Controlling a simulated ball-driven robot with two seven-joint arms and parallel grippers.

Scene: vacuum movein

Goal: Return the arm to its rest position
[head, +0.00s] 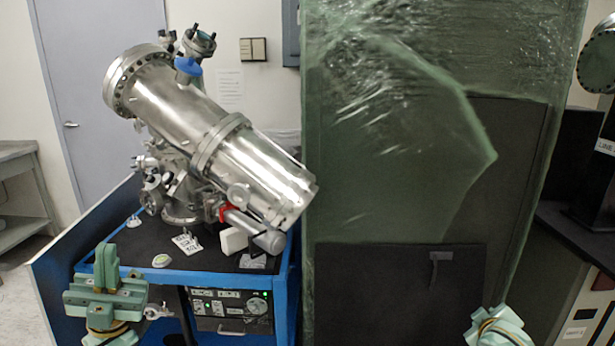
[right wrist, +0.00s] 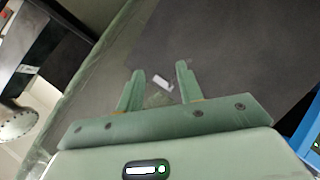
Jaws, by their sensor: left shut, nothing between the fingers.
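My left gripper (head: 106,252) is at the lower left of the head view, pointing up, its pale green fingers closed together with nothing between them. It appears in front of the blue-framed cart. My right arm (head: 497,328) shows only in part at the bottom right edge of the head view. In the right wrist view my right gripper (right wrist: 159,70) has its two fingers apart and nothing held between them. A dark panel fills the view beyond the fingertips, with a small pale handle (right wrist: 162,82) seen in the gap. I cannot tell the distance to it.
A steel vacuum chamber (head: 212,125) stands tilted on the blue cart (head: 185,276). A tall cabinet wrapped in green film (head: 400,160) stands at the centre right, with a dark lower panel (head: 390,300). A grey shelf (head: 18,223) is at the far left. Open floor shows at the lower left.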

